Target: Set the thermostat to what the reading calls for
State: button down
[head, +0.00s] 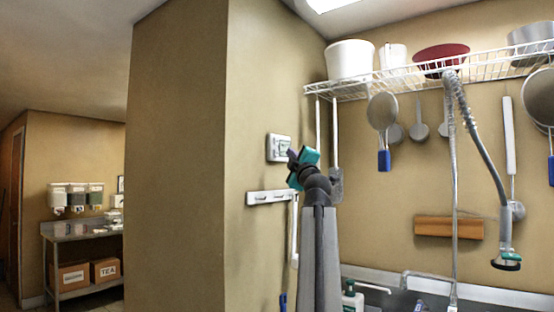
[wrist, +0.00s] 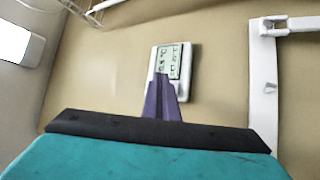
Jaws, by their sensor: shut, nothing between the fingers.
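The thermostat (head: 277,147) is a small white wall unit with a grey-green display, on the tan wall left of the corner. In the wrist view the thermostat (wrist: 171,58) shows tilted near the middle, with dark marks on its display too blurred to read. My gripper (head: 292,156) is in front of its right part in the head view. In the wrist view the purple fingers of my gripper (wrist: 161,80) are together and empty. They overlap the lower part of the unit; I cannot tell whether they touch it. The fingers hide its lower left part.
A white wall rail (head: 270,197) runs below the thermostat; it also shows at right in the wrist view (wrist: 263,90). A wire shelf (head: 420,76) holds a white bucket (head: 349,60) and a red bowl (head: 441,57), with hanging utensils beneath. A spray hose (head: 480,140) hangs at right.

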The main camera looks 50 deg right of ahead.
jog(key=shift+s+b, duration=1.05)
jog(key=shift+s, duration=0.25)
dwell(1.7)
